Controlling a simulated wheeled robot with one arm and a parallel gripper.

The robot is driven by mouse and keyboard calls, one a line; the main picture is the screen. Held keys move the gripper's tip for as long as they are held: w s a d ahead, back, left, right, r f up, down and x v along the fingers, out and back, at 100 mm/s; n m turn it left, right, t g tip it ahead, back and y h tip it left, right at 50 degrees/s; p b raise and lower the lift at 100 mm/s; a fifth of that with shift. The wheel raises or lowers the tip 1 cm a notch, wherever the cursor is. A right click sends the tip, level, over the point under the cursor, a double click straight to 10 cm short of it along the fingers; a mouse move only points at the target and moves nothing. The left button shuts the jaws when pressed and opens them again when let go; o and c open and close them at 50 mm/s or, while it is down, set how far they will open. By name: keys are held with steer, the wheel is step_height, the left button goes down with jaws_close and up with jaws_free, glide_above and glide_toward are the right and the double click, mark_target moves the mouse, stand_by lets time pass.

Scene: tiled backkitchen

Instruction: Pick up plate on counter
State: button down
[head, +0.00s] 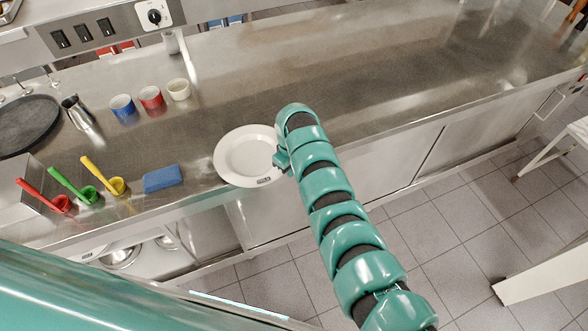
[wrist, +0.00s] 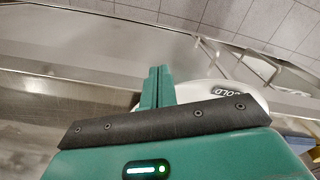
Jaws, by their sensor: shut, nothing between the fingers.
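A white round plate (head: 250,157) with a small dark label on its rim lies flat on the steel counter, near the front edge. My gripper (head: 283,160) is at the plate's right rim in the head view, mostly hidden by my arm's end. In the wrist view my gripper (wrist: 159,78) shows its green fingers together, with nothing between them. The plate (wrist: 258,97) shows behind and to the right of the fingers in that view, its label upside down. I cannot tell whether the fingers touch the rim.
A blue sponge (head: 162,178) lies left of the plate. Green (head: 88,195), yellow (head: 117,186) and red (head: 61,203) scoops lie farther left. Blue (head: 122,106), red (head: 151,97) and cream (head: 179,89) cups stand behind. The counter (head: 400,70) is clear to the right.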

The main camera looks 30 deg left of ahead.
steer(key=shift+a+r, duration=0.1)
steer(key=shift+a, duration=0.2)
stand_by(0.5)
steer(key=b, duration=0.2)
steer(key=a+b, duration=0.1)
steer(key=b, duration=0.1)
steer(key=shift+w+a+f, duration=0.2)
steer(key=shift+w+f, duration=0.05)
steer(key=shift+f, duration=0.1)
steer(key=shift+a+r+b, duration=0.1)
steer(key=shift+a+b, duration=0.05)
steer(key=shift+b, duration=0.3)
steer(key=shift+r, duration=0.25)
